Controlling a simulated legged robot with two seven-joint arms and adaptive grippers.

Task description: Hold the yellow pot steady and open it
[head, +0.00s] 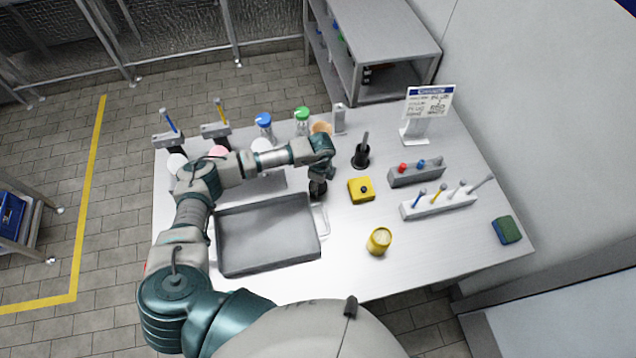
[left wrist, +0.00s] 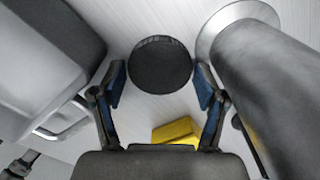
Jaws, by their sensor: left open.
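The yellow pot (head: 379,241) stands upright on the table, right of the tray, near the front edge. Its round top looks paler; I cannot tell whether a lid is on it. My left gripper (head: 318,188) points down beside the tray's right end, up and to the left of the pot and apart from it. In the left wrist view its fingers (left wrist: 160,88) are open, with a dark round thing (left wrist: 160,65) showing between them. I cannot tell whether they touch it. My right gripper is not in view.
The grey tray (head: 266,262) fills the table's left front. A dark upright holder (head: 361,158), racks (head: 438,206) and a sign (head: 428,105) stand behind. Bare table surrounds the pot.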

